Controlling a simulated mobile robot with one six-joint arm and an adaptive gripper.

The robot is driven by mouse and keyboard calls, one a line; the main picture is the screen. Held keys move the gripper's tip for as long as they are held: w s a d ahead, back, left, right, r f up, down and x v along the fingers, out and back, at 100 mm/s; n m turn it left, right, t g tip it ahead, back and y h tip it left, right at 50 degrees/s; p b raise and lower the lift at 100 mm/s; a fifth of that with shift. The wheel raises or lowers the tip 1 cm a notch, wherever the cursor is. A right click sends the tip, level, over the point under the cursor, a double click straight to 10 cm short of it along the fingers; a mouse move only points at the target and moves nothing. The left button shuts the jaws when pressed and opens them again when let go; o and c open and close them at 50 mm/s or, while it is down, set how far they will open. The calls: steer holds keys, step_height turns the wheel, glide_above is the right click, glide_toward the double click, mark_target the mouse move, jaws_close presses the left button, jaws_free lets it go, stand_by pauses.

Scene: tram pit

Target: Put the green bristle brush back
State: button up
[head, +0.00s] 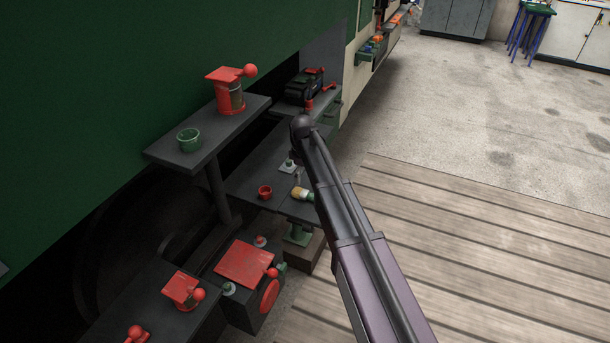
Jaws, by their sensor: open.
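I cannot pick out the green bristle brush for certain in the head view. My arm crosses the middle of the view, with its dark joint above the lower grey shelf (247,184). My gripper is not visible; the arm may hide it. A small white and yellow item (301,194) lies on that shelf close to my arm, too small to identify.
A green cup (188,140) and a red-topped device (231,88) stand on the upper shelf (205,153). A red cup (265,192) stands on the lower shelf. Red-lidded boxes (246,262) sit below. Wooden planks (470,250) and concrete floor at right are clear.

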steer(key=shift+r+p, duration=1.85)
steer(key=shift+r, duration=0.35)
steer(key=s+d+m, duration=1.4)
steer(key=s+d, duration=1)
steer(key=s, duration=0.1)
steer(key=shift+s, duration=0.1)
